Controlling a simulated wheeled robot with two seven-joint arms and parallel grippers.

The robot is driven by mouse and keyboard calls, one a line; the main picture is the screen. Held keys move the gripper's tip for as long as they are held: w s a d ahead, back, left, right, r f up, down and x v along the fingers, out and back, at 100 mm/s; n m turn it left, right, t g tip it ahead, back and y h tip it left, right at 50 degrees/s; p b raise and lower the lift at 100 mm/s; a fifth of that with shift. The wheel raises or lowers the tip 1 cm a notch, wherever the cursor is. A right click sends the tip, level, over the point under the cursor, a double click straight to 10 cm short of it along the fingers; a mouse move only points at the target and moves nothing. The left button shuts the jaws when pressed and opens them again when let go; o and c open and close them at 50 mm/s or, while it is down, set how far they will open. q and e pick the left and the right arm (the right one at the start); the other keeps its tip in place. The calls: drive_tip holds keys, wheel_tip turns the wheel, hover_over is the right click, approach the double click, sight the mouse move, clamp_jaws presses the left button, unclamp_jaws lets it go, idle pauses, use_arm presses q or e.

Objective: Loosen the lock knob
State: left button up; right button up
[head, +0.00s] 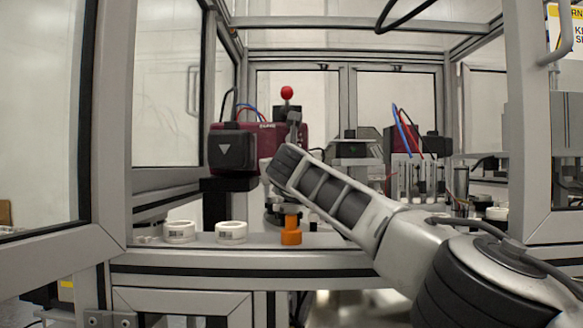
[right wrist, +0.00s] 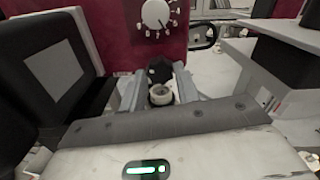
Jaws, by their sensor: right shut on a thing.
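The lock knob (right wrist: 159,69) is a small black knob in front of the dark red unit, in the middle of the right wrist view. My right gripper (right wrist: 160,80) has one grey finger on each side of it and is shut on it. A pale ring-shaped part (right wrist: 161,95) shows between the fingers, nearer the palm. In the head view my right arm reaches in from the right to the dark red unit (head: 258,136); the knob and fingertips cannot be made out there. My left gripper is in neither view.
A white numbered dial (right wrist: 157,13) sits on the red face above the knob. A black box (head: 232,150) stands left of it, and a red ball (head: 287,92) above. Two white rings (head: 179,231) (head: 231,231) and an orange part (head: 291,232) are at the front ledge.

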use_arm(q)
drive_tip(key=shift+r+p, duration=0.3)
drive_tip(key=shift+p, duration=0.55)
use_arm(e)
drive_tip(key=shift+r+n, duration=0.15)
drive_tip(key=shift+n, duration=6.35)
drive_tip(key=shift+a, duration=0.1)
drive_tip(key=o, duration=0.9)
drive_tip(key=shift+o, duration=0.3)
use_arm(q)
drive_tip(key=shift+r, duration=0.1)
